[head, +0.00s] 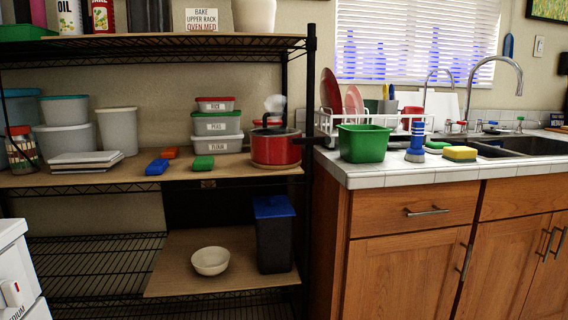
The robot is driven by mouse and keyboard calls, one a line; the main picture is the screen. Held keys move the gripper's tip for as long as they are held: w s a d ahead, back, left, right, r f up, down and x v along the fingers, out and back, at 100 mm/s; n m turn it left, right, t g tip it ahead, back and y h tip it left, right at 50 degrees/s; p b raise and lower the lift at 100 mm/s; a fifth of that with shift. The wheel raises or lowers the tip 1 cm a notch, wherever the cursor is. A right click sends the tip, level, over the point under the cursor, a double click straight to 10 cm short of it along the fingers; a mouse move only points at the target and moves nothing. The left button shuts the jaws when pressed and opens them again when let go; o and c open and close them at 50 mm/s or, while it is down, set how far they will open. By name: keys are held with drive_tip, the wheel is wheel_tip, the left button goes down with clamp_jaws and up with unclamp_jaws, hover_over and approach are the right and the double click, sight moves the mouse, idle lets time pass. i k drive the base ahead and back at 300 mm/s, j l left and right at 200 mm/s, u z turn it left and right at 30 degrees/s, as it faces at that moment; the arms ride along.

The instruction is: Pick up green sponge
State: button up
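A green sponge (203,163) lies flat on the middle wooden shelf, between a blue sponge (157,167) and the red pot (276,148). An orange-red sponge (170,153) lies a little behind them. On the counter by the sink lies a sponge with a yellow body and some green (460,153). My gripper is not in view.
Lidded containers (217,145) stand behind the green sponge. The pot's handle sticks out right, near the rack post (310,100). The shelf front before the sponge is clear.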

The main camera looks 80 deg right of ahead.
sight(204, 162)
drive_tip(key=z, duration=2.3)
drive_tip(key=l+u, duration=0.25)
drive_tip(key=u, duration=0.2)
drive_tip(key=k+l+u, duration=0.15)
drive_tip(key=u, duration=0.25)
drive_tip(key=i+j+u, duration=0.1)
drive_tip(key=u, duration=0.3)
drive_tip(key=i+j+u, duration=0.1)
drive_tip(key=u, duration=0.3)
drive_tip(key=i+j+u, duration=0.1)
drive_tip(key=u, duration=0.3)
drive_tip(key=i+u, duration=0.1)
drive_tip(key=u, duration=0.3)
drive_tip(key=k+z, duration=0.1)
drive_tip(key=i+z, duration=0.1)
drive_tip(key=z, duration=2.2)
